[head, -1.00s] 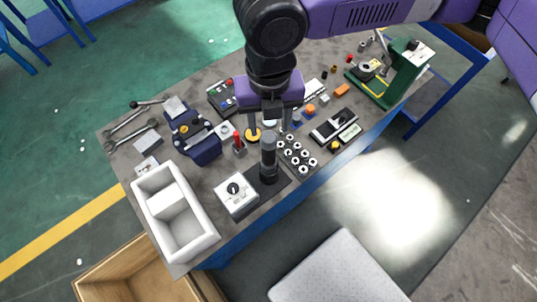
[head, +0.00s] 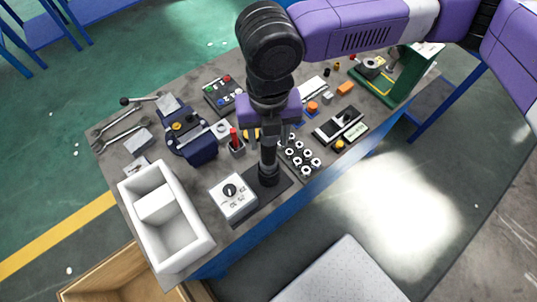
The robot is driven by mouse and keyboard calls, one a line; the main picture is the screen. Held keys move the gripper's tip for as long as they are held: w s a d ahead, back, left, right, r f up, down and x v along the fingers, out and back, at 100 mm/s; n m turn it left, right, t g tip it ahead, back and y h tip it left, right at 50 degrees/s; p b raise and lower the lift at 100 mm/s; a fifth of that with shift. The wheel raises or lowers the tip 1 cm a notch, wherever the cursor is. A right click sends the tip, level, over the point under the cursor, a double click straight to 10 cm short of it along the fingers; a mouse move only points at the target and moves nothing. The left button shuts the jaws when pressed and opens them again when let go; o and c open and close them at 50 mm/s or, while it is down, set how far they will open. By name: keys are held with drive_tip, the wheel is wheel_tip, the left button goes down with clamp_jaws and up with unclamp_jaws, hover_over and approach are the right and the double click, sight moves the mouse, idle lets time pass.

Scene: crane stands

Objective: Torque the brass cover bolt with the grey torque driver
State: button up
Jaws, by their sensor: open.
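The grey torque driver (head: 268,168) stands upright, dark grey, on a dark mat near the bench's front edge. My gripper (head: 268,134) is open and points down over the driver's upper end. Its fingers appear to be on either side of the driver's top; I cannot tell whether they touch it. A blue block-like fixture (head: 196,149) left of my gripper has a small brass-coloured round part (head: 177,126) on it, perhaps the brass cover bolt, too small to be sure.
A white dial box (head: 233,196) stands left of the driver, and a white two-part bin (head: 167,215) at the bench's left end. A holder with several white-topped pieces (head: 300,157) is close on the right. A green stand (head: 405,75) is at the far right.

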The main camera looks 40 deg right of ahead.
drive_tip(key=shift+c, duration=0.2)
clamp_jaws()
drive_tip(key=shift+r, duration=0.15)
drive_tip(key=shift+r+p, duration=4.75)
drive_tip(key=shift+r, duration=0.85)
